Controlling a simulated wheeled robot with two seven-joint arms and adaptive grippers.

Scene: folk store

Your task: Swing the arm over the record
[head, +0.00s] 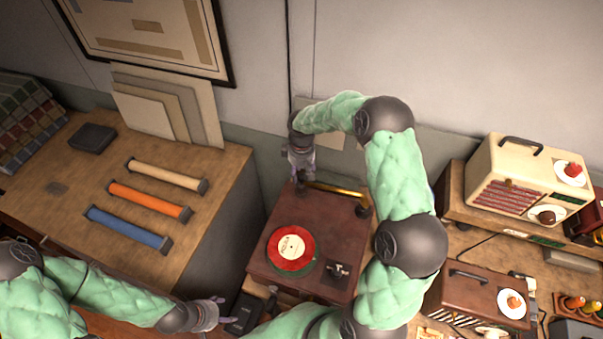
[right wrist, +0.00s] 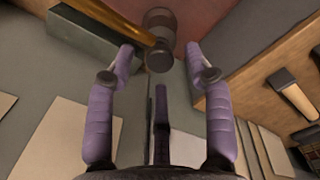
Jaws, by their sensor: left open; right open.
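The brown record player (head: 330,236) stands at the centre of the head view. A red record (head: 290,249) with a cream label lies on it. A brass arm (head: 338,190) spans the player's far edge, off the record. In the right wrist view the brass arm (right wrist: 120,27) ends at a grey, dark-tipped knob (right wrist: 160,55) just beyond the fingertips. My right gripper (head: 300,172) is open at the brass arm's left end; its fingers (right wrist: 166,62) flank the knob, and contact is unclear. My left gripper (head: 222,308) is open and empty, left of the player's near side.
A black box (head: 245,314) is beside my left gripper. A small metal fitting (head: 339,270) is on the player's near right. A wooden table (head: 62,184) with coloured rolls is left. A cream radio (head: 528,178) and brown case (head: 480,293) are right. The wall is close behind.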

